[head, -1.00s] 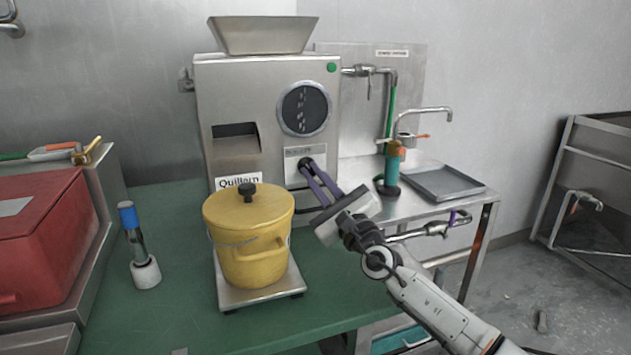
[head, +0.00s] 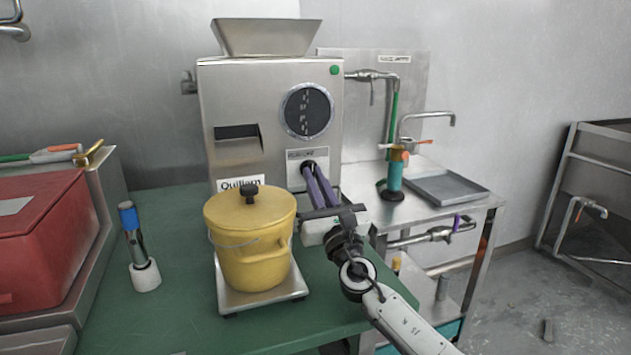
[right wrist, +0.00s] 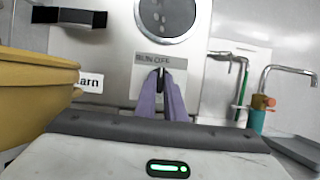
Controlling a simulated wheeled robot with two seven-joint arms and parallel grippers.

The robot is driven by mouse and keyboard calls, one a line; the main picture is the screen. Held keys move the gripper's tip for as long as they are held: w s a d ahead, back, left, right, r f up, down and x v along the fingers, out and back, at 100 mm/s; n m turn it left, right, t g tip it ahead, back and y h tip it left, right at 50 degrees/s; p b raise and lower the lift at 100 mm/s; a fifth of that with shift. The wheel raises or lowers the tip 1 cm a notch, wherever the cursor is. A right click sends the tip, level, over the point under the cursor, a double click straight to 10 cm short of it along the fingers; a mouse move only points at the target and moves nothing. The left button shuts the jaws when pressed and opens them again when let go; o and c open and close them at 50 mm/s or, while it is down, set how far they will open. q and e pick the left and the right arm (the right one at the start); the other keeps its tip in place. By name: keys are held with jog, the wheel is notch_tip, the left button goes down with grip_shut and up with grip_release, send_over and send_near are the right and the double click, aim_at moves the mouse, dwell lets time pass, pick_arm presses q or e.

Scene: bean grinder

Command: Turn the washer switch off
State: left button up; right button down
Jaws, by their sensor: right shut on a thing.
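The grinder (head: 225,98) is a steel machine with a hopper on top and a round dark dial. Its switch sits on a small label plate (head: 295,180) below the dial; in the right wrist view the plate (right wrist: 150,62) reads something like "RUN OFF". My right gripper (head: 311,170) reaches the plate from the lower right. Its purple fingers are close together at the dark switch knob, shut on it; the fingertips (right wrist: 161,76) show there in the right wrist view too. The fingers hide most of the knob. My left gripper is not in view.
A yellow lidded pot (head: 248,250) stands on a scale (head: 262,299) just left of my right gripper. A washer with a green and orange nozzle (head: 394,172) and a steel tray (head: 447,188) are on the right. A red box (head: 45,235) is at left.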

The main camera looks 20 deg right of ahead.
dwell(0.3)
jog(key=c, duration=1.8)
grip_release()
jog(key=shift+c, duration=0.2)
jog(key=shift+s, duration=0.1)
jog(key=v, duration=1)
jog(key=shift+p, duration=0.3)
